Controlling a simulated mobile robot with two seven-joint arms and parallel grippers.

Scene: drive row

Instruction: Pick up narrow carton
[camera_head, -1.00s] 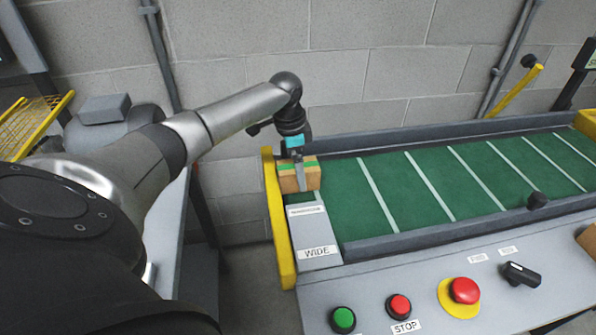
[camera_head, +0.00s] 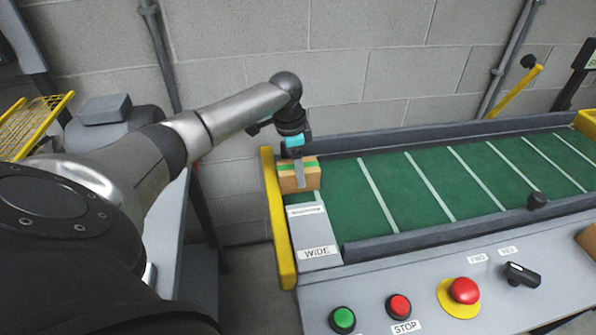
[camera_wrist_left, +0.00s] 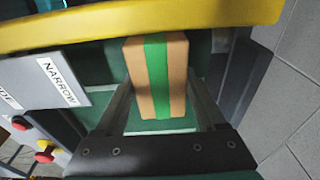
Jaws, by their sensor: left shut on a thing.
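The narrow carton (camera_head: 308,178) is a brown box with a green stripe, at the left end of the green conveyor belt. It also shows in the left wrist view (camera_wrist_left: 174,80), lying between the two fingers. My left gripper (camera_head: 299,176) comes down on it from above and is shut on it. In the left wrist view the fingers (camera_wrist_left: 162,100) stand along both sides of the carton. I cannot tell whether the carton still touches the belt. My right gripper is not in view.
A yellow end rail (camera_head: 279,225) is close left of the carton. A grey plate labelled WIDE (camera_head: 318,236) lies in front. The belt (camera_head: 400,190) to the right is clear. A control panel (camera_head: 440,270) with red and green buttons runs along the front.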

